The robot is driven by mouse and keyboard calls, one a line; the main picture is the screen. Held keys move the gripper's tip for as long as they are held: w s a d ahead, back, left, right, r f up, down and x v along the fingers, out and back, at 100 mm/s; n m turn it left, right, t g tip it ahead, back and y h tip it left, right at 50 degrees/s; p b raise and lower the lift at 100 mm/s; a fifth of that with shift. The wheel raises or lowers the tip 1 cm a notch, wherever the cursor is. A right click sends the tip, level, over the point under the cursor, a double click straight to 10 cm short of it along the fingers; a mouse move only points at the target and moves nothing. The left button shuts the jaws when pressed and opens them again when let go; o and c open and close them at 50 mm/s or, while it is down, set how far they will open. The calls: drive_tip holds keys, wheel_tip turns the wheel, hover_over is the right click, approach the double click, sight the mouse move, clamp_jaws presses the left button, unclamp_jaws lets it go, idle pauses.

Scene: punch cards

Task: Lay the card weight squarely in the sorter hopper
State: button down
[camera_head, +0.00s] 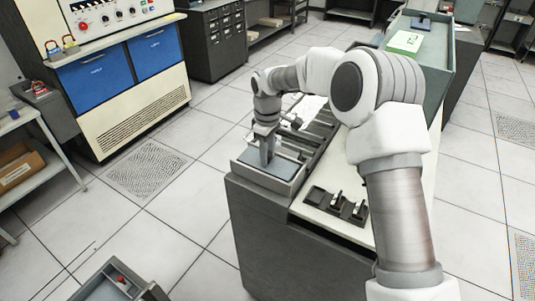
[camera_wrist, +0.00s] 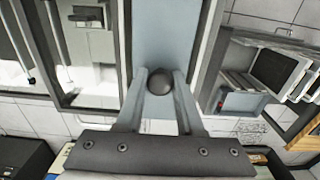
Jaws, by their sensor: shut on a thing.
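The card weight (camera_wrist: 165,28) is a flat blue-grey plate with a dark round knob (camera_wrist: 160,81) on top. In the head view the plate (camera_head: 286,166) shows inside the grey-walled sorter hopper (camera_head: 264,183) at the near left end of the sorter. It looks about level and lined up with the walls; whether it rests on the bottom I cannot tell. My gripper (camera_head: 267,160) points down over it, and in the wrist view its fingers (camera_wrist: 160,88) are shut on the knob. The fingers and arm hide part of the plate.
Sorter pockets (camera_head: 318,137) run back from the hopper under my arm. A black tray with levers (camera_head: 338,205) lies on the white top to the right. A teal cabinet (camera_head: 428,65) stands behind.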

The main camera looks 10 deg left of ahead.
drive_tip(key=shift+f, duration=0.1)
drive_tip(key=shift+f+b, duration=2.4)
drive_tip(key=shift+f, duration=1.5)
drive_tip(key=shift+c, duration=2.3)
unclamp_jaws()
wheel_tip(320, 180, up, 16)
drive_tip(key=shift+r, duration=0.7)
